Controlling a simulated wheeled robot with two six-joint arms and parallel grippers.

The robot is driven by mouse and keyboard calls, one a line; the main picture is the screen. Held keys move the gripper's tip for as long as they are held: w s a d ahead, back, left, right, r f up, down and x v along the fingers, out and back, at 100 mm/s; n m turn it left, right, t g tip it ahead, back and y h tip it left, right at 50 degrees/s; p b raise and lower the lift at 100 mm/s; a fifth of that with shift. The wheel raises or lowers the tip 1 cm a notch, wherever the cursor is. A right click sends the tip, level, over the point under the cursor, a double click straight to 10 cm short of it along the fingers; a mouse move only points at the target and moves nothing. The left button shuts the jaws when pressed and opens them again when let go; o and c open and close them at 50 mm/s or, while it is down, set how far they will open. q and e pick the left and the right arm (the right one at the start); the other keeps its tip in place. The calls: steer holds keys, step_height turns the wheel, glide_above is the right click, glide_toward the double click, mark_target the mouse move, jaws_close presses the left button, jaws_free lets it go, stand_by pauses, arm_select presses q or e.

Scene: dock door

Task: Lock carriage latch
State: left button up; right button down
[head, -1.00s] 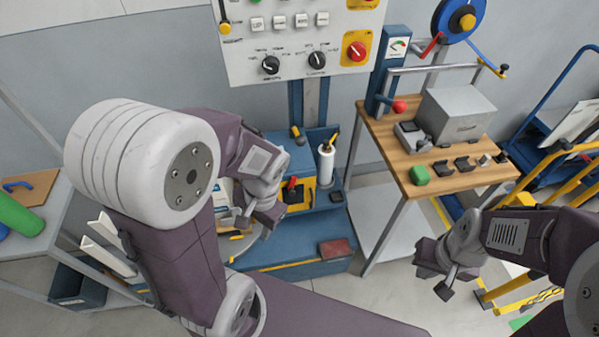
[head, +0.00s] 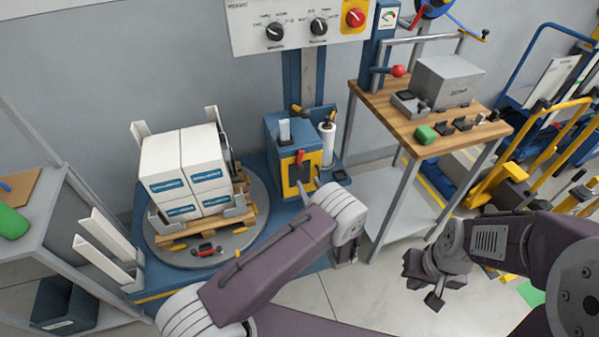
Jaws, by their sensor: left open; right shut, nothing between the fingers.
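The film carriage (head: 275,135) is a blue box with a yellow front panel (head: 290,178) at the foot of the blue mast. A red-tipped lever (head: 300,158) stands up at the panel's top; I cannot tell for sure that it is the latch. A black-and-yellow knob (head: 299,110) sits on the carriage's top, and a white film roll (head: 327,145) stands at its right. My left gripper (head: 346,252) is below and right of the carriage, mostly hidden behind its own wrist, touching nothing that I can see. My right gripper (head: 432,285) is shut and empty over the floor.
White cartons (head: 185,160) on a pallet stand on the grey turntable (head: 165,237) at left. A wooden-topped table (head: 390,125) with a grey box stands right of the carriage. The control panel (head: 290,22) is above. Floor between the arms is clear.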

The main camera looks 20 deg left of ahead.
mark_target(301, 169)
arm_select(q)
steer(key=x, duration=0.8)
steer(key=shift+w+a+r+b, duration=0.1)
steer(key=shift+w+a+b, duration=0.05)
steer(key=shift+a+b, duration=0.2)
